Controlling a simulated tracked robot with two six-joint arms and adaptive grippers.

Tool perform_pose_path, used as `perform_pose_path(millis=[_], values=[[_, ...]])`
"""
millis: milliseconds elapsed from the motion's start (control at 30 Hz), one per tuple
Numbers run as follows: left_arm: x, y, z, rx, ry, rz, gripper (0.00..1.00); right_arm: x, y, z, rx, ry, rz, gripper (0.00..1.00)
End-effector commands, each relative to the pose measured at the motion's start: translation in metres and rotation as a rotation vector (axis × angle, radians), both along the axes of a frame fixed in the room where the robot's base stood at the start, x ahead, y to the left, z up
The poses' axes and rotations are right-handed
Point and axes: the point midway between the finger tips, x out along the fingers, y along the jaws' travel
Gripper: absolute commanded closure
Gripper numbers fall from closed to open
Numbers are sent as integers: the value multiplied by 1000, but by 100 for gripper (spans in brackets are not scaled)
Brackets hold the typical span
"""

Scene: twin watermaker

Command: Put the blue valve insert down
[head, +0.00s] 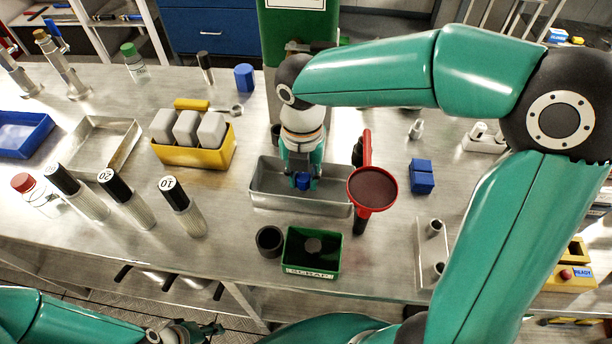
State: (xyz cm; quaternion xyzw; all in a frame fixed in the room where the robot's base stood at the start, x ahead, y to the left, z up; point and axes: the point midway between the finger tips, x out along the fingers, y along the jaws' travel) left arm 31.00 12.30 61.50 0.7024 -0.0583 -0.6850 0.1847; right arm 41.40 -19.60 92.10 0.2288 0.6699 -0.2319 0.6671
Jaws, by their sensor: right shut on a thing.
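My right gripper (303,178) points down over the metal tray (325,204) in the middle of the bench. It is shut on the blue valve insert (303,182), which shows as a small blue piece between the fingertips. The insert is within the tray's outline; I cannot tell whether it touches the tray floor. My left gripper (190,333) is low at the bottom left, in front of the bench edge, and its jaws are too small and dark to read.
A red funnel-like tool (373,188) stands close to the tray's right end. A green scrap bin (312,252) and a dark cup (269,241) are in front. A yellow bin (193,151) with grey blocks is at left. A blue block (422,176) lies right.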

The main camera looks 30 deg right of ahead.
Motion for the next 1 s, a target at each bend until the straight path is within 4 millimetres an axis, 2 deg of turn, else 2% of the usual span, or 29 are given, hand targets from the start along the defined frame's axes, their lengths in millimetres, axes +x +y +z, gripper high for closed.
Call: perform_pose_path(millis=[67,400,433,567,867,1000], values=[[0,0,-1,0,0,0,60,0,0,-6,-1,1,0,100],[0,0,-3,0,0,0,60,0,0,-9,-1,-1,1,100],[0,0,-3,0,0,0,60,0,0,-9,0,-1,1,70],[0,0,-2,0,0,0,60,0,0,-8,0,-1,1,49],[0,0,-1,0,0,0,60,0,0,-7,0,-1,0,47],[0,0,0,0,0,0,60,1,0,-1,0,-3,0,47]])
